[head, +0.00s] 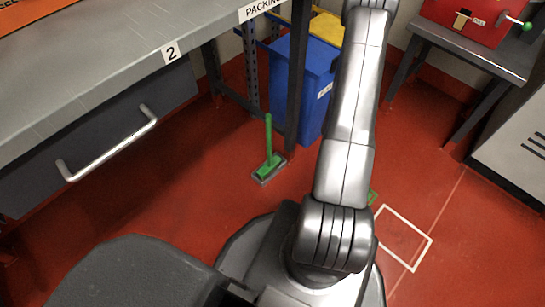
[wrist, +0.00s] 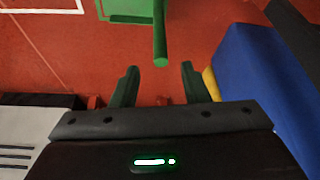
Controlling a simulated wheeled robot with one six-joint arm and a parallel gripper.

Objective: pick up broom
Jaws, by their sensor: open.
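A small green broom (head: 268,152) with an upright handle and a grey-edged head stands on the red floor in front of the blue bin in the head view. In the wrist view, a green handle (wrist: 160,38) points toward my gripper (wrist: 155,84), with a flat green part (wrist: 128,10) at the top edge. I cannot tell whether this is the same broom or another green tool. My gripper is open, its two dark green fingers apart and empty, just below the handle's end in the picture. The head view does not show my gripper.
The blue bin (head: 306,85) stands behind the broom; it is at right in the wrist view (wrist: 265,85). A grey workbench (head: 110,75) with a drawer is at left. A white floor square (head: 404,238) and a green edge (head: 373,197) lie right of my arm.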

